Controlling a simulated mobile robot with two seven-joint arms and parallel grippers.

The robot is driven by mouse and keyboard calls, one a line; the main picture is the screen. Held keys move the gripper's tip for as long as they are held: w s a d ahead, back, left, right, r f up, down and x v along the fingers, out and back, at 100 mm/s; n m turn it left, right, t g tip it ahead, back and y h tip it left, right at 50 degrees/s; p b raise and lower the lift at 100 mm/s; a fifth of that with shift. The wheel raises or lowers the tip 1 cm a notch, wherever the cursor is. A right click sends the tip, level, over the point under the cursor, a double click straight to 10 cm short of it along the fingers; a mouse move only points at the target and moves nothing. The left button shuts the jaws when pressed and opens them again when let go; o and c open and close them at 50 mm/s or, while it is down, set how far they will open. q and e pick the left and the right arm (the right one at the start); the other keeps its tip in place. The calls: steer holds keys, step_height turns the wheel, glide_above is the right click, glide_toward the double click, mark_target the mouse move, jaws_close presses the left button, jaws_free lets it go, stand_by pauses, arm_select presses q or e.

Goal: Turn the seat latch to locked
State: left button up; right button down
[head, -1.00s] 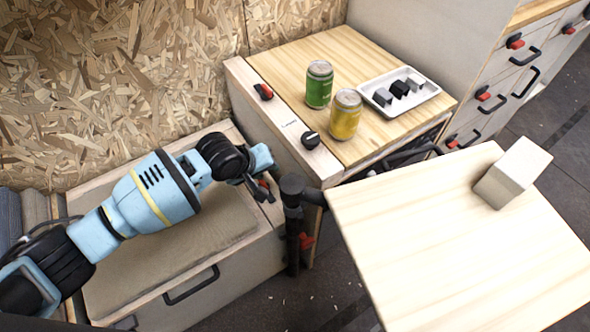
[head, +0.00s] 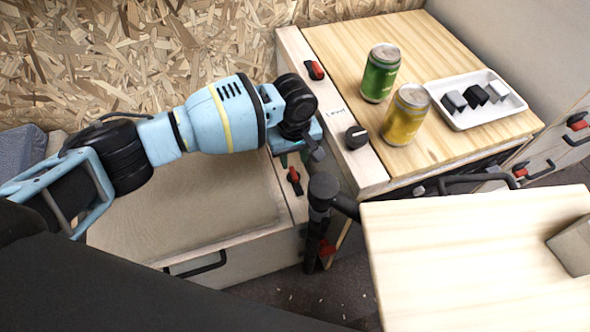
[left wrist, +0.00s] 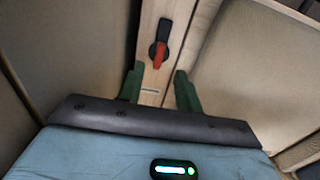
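The seat latch (head: 294,180), a red handle on a black base, sits on the pale wooden edge strip of the cushioned bench at left. My left gripper (head: 291,157) is just above and behind it in the head view. In the left wrist view the latch (left wrist: 159,54) lies ahead of the fingers, its red handle pointing down the picture toward the gripper. The green fingers of my left gripper (left wrist: 158,74) are spread apart with nothing between them, and the latch looks untouched. A small pale label shows on the strip below the latch. My right gripper is out of view.
A cabinet top (head: 440,40) holds a green can (head: 380,75), a yellow can (head: 405,116) and a white tray (head: 465,121) of small blocks. Its side strip carries another red latch (head: 315,70) and a black knob (head: 357,137). A pale table (head: 460,260) stands at front right.

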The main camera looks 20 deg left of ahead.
mark_target(295, 174)
arm_select(q)
step_height(295, 174, down, 7)
steer(key=shift+r+b, duration=0.2)
steer(key=shift+b, duration=0.9)
steer(key=shift+c, duration=0.4)
jaws_close()
